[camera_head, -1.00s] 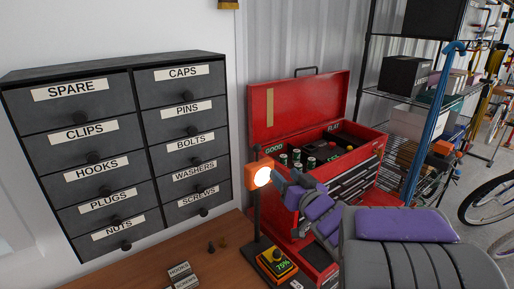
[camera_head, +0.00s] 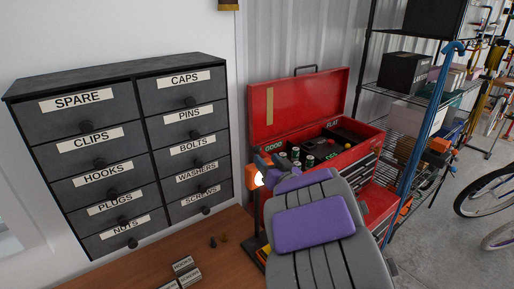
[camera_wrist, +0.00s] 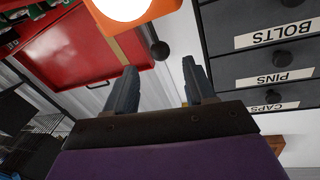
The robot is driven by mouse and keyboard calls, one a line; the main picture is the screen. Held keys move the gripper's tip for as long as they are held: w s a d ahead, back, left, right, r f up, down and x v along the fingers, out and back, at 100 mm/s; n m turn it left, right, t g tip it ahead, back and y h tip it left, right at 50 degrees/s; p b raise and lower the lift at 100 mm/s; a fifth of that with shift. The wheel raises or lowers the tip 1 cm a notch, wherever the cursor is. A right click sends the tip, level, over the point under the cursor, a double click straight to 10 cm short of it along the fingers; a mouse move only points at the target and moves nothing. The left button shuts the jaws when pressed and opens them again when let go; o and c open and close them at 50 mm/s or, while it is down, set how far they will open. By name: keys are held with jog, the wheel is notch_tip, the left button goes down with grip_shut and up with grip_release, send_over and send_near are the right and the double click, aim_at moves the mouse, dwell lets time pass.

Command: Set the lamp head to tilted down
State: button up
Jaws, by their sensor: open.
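The lamp head (camera_head: 252,177) is an orange block with a lit white face, on a dark post above the workbench; its lit face points to the right, towards my arm. In the wrist view the lamp head (camera_wrist: 130,15) shows upside down at the top edge, its lit face cut off by the frame. My gripper (camera_wrist: 159,68) is open and empty, its two grey fingers apart and short of the lamp head in that picture. In the head view my gripper (camera_head: 268,162) is beside the lamp head's upper right.
A labelled drawer cabinet (camera_head: 130,150) stands to the left on the wooden bench (camera_head: 140,262). Small labelled boxes (camera_head: 182,272) lie on the bench. An open red toolbox (camera_head: 300,105) stands behind the lamp. Wire shelving (camera_head: 400,112) is at the right.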

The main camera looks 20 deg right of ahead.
aim_at(259, 152)
jog(key=w, duration=0.4)
jog(key=w+a, duration=0.1)
jog(key=w, duration=0.1)
jog(key=shift+w, duration=0.25)
jog(key=shift+w+a, duration=0.1)
jog(key=shift+w, duration=0.65)
grip_shut()
